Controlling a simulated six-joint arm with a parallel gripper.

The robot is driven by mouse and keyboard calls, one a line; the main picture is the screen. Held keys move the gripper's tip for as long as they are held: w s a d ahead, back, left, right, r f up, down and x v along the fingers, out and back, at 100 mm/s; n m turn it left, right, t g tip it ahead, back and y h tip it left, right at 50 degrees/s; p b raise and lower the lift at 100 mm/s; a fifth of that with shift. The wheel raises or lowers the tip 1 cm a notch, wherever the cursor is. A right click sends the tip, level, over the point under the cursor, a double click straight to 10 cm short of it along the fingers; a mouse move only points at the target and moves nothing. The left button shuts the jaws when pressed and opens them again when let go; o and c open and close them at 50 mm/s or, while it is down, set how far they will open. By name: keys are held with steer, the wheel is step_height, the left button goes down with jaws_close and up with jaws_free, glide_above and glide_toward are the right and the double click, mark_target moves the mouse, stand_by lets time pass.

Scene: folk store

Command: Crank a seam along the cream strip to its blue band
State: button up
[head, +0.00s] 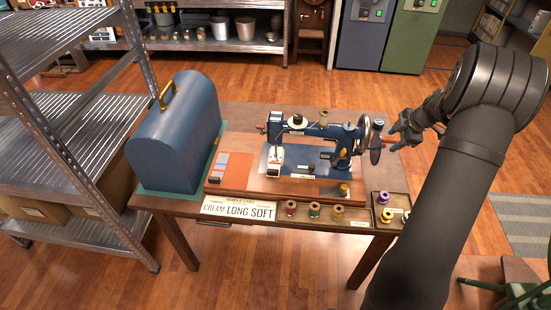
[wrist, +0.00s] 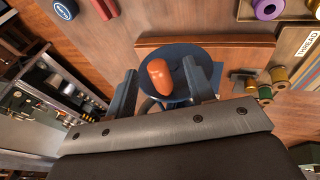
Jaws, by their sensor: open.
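A blue sewing machine (head: 318,132) stands on a wooden base on the table. At its right end are a spoked wheel (head: 364,140) and a dark blue crank disc (head: 376,142). My gripper (head: 396,138) is beside the disc on its right, with its fingers apart. In the wrist view the disc (wrist: 178,98) lies between the fingertips of my gripper (wrist: 161,85). Its orange-brown handle (wrist: 160,77) points towards the camera between the open fingers, with gaps on both sides. I cannot clearly make out the cream strip or its blue band.
A sign (head: 238,208) reading "CREAM LONG SOFT" is on the front edge of the table (head: 175,212). A blue domed case (head: 178,130) stands at the left. Thread spools (head: 314,210) line the front, with a spool tray (head: 392,204) at the right. Metal shelving (head: 75,130) is far left.

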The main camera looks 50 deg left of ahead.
steer(key=v, duration=0.9)
stand_by(0.5)
steer(key=shift+f, duration=0.1)
steer(key=x, duration=0.8)
steer(key=shift+a+f, duration=0.1)
stand_by(0.4)
steer(key=v, duration=0.9)
steer(key=x, duration=0.9)
steer(key=shift+f, duration=0.15)
steer(key=shift+s+f, duration=0.15)
steer(key=shift+f, duration=0.05)
steer(key=shift+s+d+f, duration=0.1)
steer(key=shift+s+d, duration=0.3)
steer(key=shift+d, duration=0.05)
